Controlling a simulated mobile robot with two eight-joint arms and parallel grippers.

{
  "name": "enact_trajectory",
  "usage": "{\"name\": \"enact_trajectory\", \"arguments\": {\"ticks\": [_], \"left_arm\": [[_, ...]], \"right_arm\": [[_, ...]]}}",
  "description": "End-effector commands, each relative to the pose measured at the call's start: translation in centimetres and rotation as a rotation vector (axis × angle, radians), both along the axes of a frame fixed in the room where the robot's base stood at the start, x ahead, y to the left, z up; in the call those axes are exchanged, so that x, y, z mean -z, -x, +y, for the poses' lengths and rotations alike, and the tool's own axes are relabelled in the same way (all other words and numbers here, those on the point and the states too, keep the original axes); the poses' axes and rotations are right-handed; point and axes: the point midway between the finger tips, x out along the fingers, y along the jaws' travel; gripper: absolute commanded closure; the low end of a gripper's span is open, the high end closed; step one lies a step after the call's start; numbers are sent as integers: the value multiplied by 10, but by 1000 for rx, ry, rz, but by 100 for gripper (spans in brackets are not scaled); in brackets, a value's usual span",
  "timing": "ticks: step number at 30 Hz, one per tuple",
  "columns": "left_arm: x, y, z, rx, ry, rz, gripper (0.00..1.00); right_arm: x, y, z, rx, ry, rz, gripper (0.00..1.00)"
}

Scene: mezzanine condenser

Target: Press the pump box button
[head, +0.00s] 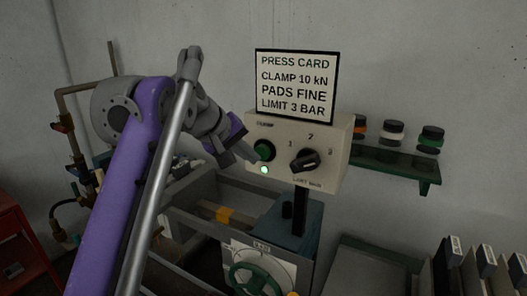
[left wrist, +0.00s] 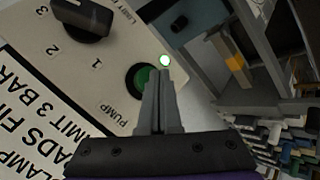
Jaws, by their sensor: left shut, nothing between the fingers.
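The pump box (head: 326,132) is a cream control box on a dark post. Its round green button (head: 264,150) sits on the left of its face, and a lit pale-green lamp (head: 264,170) is just below it. My left gripper (head: 252,158) is shut and empty, its tips at the left of the button. In the left wrist view, the fingers (left wrist: 160,88) partly cover the green button (left wrist: 142,78), beside the word PUMP. I cannot tell whether the tips touch it. My right gripper is not in view.
A black knob (head: 304,160) on the box points towards 3. A press card (head: 296,84) stands above the box. A green shelf (head: 398,168) with jars is at right. A green handwheel (head: 256,278) is below, pipes (head: 72,130) at left.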

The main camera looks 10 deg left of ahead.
Motion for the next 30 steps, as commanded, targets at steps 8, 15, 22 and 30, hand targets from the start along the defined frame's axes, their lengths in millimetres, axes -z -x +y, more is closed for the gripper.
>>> {"name": "enact_trajectory", "arguments": {"ticks": [8,15,22,30], "left_arm": [[1,-1,0,1,0,1,100],[0,-3,-2,1,0,1,100],[0,-6,-3,1,0,1,100],[0,-9,-4,1,1,0,100]], "right_arm": [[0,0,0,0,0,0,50],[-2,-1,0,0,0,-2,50],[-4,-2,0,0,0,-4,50],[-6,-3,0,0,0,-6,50]]}}
